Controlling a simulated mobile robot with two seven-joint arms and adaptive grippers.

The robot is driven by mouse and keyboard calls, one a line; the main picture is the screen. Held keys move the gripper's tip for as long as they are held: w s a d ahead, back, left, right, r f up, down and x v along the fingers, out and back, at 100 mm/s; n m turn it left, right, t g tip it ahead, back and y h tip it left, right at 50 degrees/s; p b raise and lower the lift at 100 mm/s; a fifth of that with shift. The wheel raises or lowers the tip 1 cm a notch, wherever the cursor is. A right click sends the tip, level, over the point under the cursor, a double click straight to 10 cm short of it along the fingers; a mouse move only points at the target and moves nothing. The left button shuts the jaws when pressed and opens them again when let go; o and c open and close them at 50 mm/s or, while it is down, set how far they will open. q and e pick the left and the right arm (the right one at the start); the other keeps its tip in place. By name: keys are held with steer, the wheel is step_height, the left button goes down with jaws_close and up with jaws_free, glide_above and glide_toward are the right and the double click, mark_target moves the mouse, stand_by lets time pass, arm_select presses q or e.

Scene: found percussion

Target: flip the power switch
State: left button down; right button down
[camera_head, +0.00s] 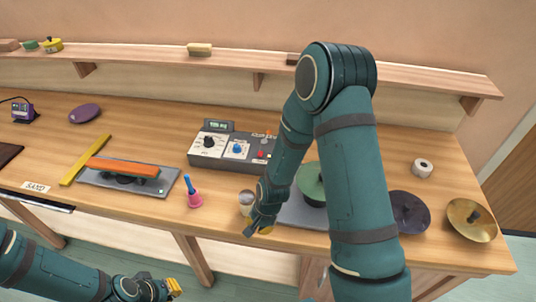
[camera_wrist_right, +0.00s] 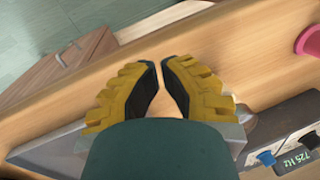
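A grey control box (camera_head: 222,160) with a small green display, a black knob, a blue knob and a red button stands on the workbench. I cannot tell which control is the power switch; my right arm hides the box's right end. In the wrist view the box (camera_wrist_right: 285,112) shows at the lower right, its display reading 725 Hz. My right gripper (camera_head: 258,229) is at the bench's front edge, in front of the box and apart from it. In the wrist view its fingertips (camera_wrist_right: 160,63) nearly meet, with nothing between. My left gripper (camera_head: 172,288) is low in front of the bench.
A pink bell with a blue handle (camera_head: 194,195) and a pale cup (camera_head: 246,200) stand near the right gripper. A grey plate with an orange bar (camera_head: 124,167) lies left. A green lidded pot (camera_head: 311,180) and cymbals (camera_head: 471,220) are right. A shelf (camera_head: 150,57) runs behind.

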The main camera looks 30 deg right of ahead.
steer(key=s+a+f+n+y+b, duration=0.1)
steer(key=s+a+f+n+b, duration=0.3)
steer(key=f+b, duration=0.1)
steer(key=s+a+f+n+y+b, duration=0.1)
steer(key=s+a+f+n+b, duration=0.2)
steer(key=f+b, duration=0.3)
step_height(320, 180, down, 2)
steer(key=shift+s+a+f+n+t, duration=0.1)
steer(key=shift+s+a+n+t, duration=0.25)
steer(key=shift+s+a, duration=0.35)
steer(key=shift+d, duration=0.1)
